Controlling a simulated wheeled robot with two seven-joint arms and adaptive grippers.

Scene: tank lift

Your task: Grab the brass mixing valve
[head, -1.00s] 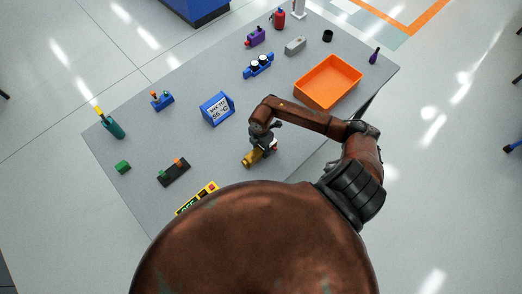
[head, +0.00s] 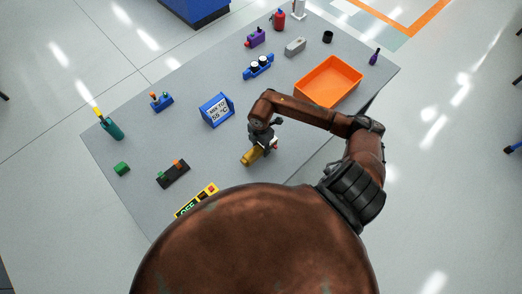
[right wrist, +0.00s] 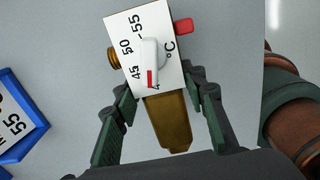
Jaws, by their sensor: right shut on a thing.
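The brass mixing valve (head: 252,157) is at the front middle of the grey table, under my right gripper (head: 264,140). In the right wrist view the brass body (right wrist: 168,120) lies between the two dark green fingers of my right gripper (right wrist: 162,106), which is shut on it. A white dial plate (right wrist: 150,52) marked 45, 50, 55 and °C covers the valve's upper part, with a white lever and a red tab. Whether the valve is lifted off the table I cannot tell. My left gripper is not in view.
A blue sign reading "MIX TO 55 °C" (head: 216,109) stands left of the gripper. An orange tray (head: 328,82) is at the right. A black block (head: 173,174), a green block (head: 121,168) and a yellow-framed display (head: 197,200) lie at the left and front.

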